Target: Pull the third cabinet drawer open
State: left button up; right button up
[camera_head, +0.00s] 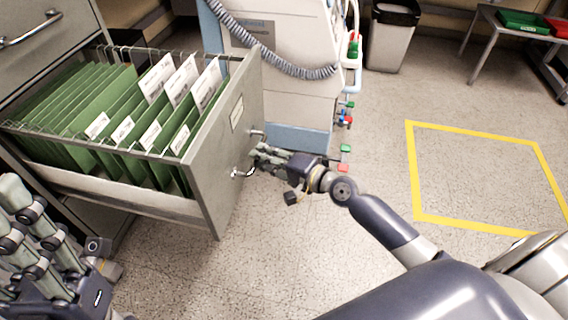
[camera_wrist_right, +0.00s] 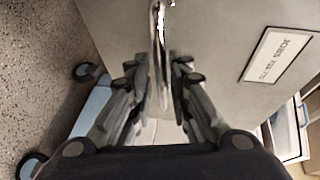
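The cabinet drawer (camera_head: 222,150) is a grey metal drawer standing far out from the cabinet, filled with green hanging folders (camera_head: 95,110) with white labels. Its front carries a shiny metal handle (camera_head: 240,173), which also shows in the right wrist view (camera_wrist_right: 158,25). My right gripper (camera_head: 258,155) is at this handle, with its fingers (camera_wrist_right: 160,75) on both sides of the bar and closed around it. The fingers hide the middle of the handle in the head view. My left gripper (camera_head: 25,200) is at the lower left, empty, fingers apart, near the drawer's underside.
Another drawer with a handle (camera_head: 30,30) is above, closed. A white medical machine (camera_head: 285,50) with a coiled grey hose stands close behind the open drawer. A bin (camera_head: 392,40) and a table (camera_head: 490,20) with trays stand farther back. The floor at right, with a yellow square (camera_head: 415,170), is clear.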

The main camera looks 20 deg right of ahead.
jog(key=v, duration=1)
